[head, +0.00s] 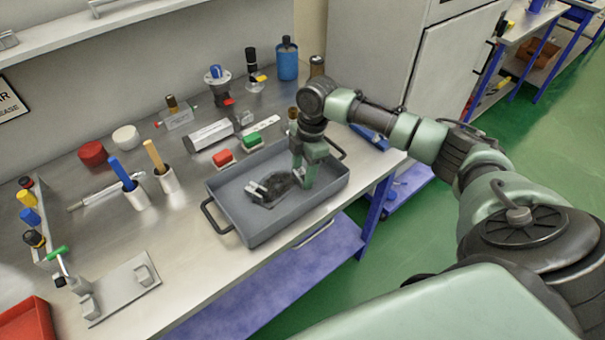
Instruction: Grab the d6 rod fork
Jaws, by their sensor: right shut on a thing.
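My right gripper (304,182) points down inside the grey tray (262,226) on the workbench, toward the tray's right half. It is shut on a small silver part (298,173) at its fingertips. The part looks like the rod fork, but it is too small and too hidden by the fingers to be sure of its type. Another silver piece (256,190) lies in the tray to the left of the gripper, by a dark patch on the tray floor. My left gripper is not in view.
Red and green blocks (252,140) stand behind the tray. A metal plate fixture (122,290) is at the front left, near a red bin (28,322). Bare bench lies between.

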